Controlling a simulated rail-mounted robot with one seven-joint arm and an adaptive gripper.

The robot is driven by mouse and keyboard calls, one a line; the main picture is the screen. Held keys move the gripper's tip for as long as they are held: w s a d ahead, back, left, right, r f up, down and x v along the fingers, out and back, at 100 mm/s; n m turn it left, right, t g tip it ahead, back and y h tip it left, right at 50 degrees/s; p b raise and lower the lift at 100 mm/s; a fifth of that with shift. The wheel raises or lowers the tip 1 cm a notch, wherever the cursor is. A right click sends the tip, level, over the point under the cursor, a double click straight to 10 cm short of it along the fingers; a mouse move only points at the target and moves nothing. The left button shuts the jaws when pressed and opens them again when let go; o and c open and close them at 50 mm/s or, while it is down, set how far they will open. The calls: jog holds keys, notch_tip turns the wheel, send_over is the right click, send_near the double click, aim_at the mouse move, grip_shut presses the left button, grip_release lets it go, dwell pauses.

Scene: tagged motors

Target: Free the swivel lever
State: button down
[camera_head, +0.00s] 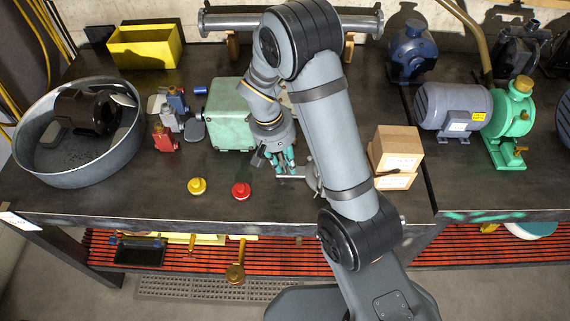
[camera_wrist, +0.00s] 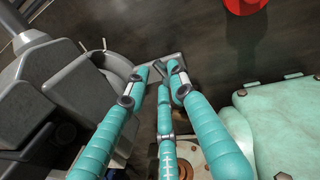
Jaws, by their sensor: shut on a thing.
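My gripper (camera_head: 278,164) has teal fingers and is low over the workbench in the head view. In the wrist view its fingertips (camera_wrist: 162,72) are close together, shut on the grey bar-like swivel lever (camera_wrist: 179,58). The lever's end also shows in the head view (camera_head: 291,177), just below the fingers. A grey cast body (camera_wrist: 40,75), which looks like a vise, stands at the left of the wrist view beside the lever. My arm hides most of this body in the head view. The fingers hide the lever's middle, and I cannot tell how it is joined.
A pale green box (camera_head: 229,113) stands close left of my gripper. Red (camera_head: 241,190) and yellow (camera_head: 197,186) knobs lie toward the front edge. A grey basin (camera_head: 70,178) is far left. Bare bench lies between the knobs and basin.

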jog(key=n, duration=0.1)
jog(key=n+b, duration=0.1)
jog(key=n, duration=0.1)
jog(key=shift+s+f+t, duration=0.2)
jog(key=shift+t, duration=0.1)
jog(key=n, duration=0.4)
jog(key=shift+w+d+r+t+y+b, duration=0.1)
jog(key=shift+w+d+t+y+b, duration=0.1)
jog(key=shift+d+t+y+b, duration=0.15)
jog(key=n, duration=0.2)
jog(key=n+p, duration=0.1)
jog(key=shift+w+n+y, duration=0.2)
jog(key=shift+n+y, duration=0.15)
jog(key=shift+n, duration=0.05)
jog(key=shift+w+d+n+y+p, duration=0.15)
jog(key=shift+n+p, duration=0.2)
jog(key=shift+n, duration=0.35)
jog(key=shift+n+y+p, duration=0.15)
jog(key=shift+n+p, duration=0.15)
jog(key=shift+n, duration=0.4)
jog(key=shift+w, duration=0.1)
jog(key=c, duration=1.6)
grip_release()
jog(key=shift+c, duration=0.2)
jog(key=shift+r, duration=0.15)
